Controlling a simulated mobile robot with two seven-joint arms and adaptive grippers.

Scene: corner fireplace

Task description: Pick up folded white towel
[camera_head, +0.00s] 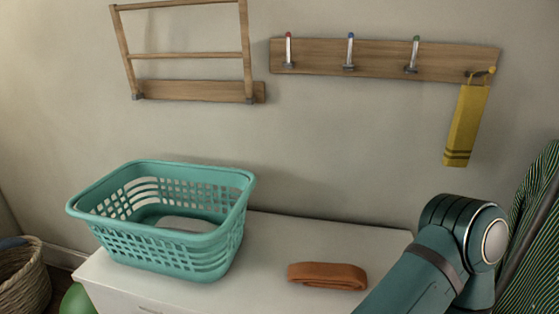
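A teal plastic laundry basket (160,241) stands upright on the left part of a white cabinet top (275,262). A pale, flat thing (187,224) lies low inside it, partly hidden by the basket's front wall. It may be the folded white towel, but I cannot tell for sure. No other white towel shows. My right arm comes in at the lower right, and its gripper is below the picture edge. My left arm and gripper are out of view.
A folded rust-brown cloth (327,276) lies on the cabinet top, close to my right arm. A wooden rack (190,56) and a hook board (384,60) with a yellow bag (465,125) are on the wall. A wicker basket (24,279) stands at the left.

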